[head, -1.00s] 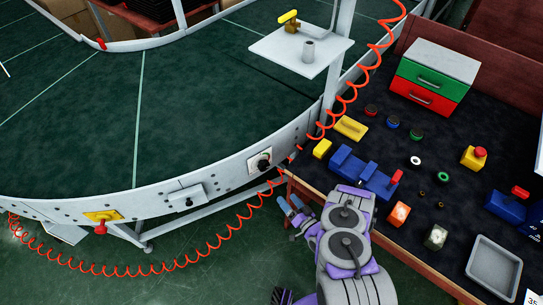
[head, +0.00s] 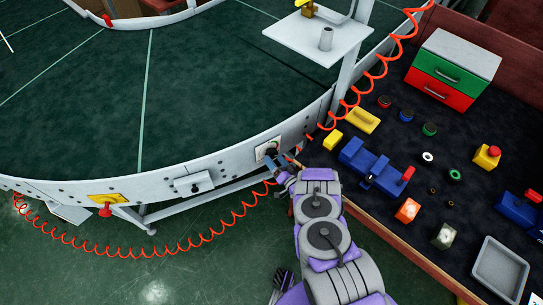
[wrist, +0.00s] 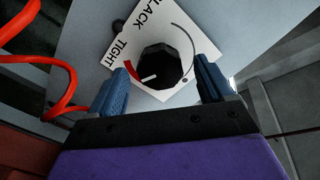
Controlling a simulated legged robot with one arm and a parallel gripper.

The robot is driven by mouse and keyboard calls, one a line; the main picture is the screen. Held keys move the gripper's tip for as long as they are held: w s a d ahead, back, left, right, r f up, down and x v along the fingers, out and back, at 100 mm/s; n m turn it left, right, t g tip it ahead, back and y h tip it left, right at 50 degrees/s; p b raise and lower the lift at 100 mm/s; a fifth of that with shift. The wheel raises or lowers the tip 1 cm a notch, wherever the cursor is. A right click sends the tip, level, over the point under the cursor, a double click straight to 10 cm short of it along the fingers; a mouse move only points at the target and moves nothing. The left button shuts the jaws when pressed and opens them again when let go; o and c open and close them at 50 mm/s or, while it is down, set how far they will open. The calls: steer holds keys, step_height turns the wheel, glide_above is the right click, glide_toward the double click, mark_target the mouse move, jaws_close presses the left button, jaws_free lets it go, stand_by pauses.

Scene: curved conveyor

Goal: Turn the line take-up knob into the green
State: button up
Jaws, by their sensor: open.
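The take-up knob is a black, faceted knob (wrist: 165,62) on a white dial plate (wrist: 185,25) lettered TIGHT and, partly cut off, SLACK. Its white pointer mark is at its lower left, by the red arc (wrist: 129,69). A grey arc runs round the right side, and I see no green on the dial. In the head view the plate (head: 262,151) is on the conveyor's side rail, the knob partly covered by my gripper (head: 278,165). In the wrist view my gripper (wrist: 163,83) is open, blue fingers on either side of the knob, gaps visible; contact is unclear.
A red coiled hose (head: 222,226) hangs along the rail and passes close to the left finger side in the wrist view (wrist: 62,75). A dark workbench (head: 385,225) with several parts stands right of my arm.

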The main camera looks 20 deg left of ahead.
mark_target(274, 157)
steer(key=shift+x, duration=1.15)
steer(key=shift+w+r+b, duration=0.15)
steer(key=shift+w+b, duration=0.15)
steer(key=shift+w, duration=0.15)
steer(key=shift+a, duration=0.1)
steer(key=shift+a, duration=0.1)
steer(key=shift+a, duration=0.25)
steer(key=c, duration=0.4)
steer(key=shift+d, duration=0.2)
steer(key=c, duration=0.6)
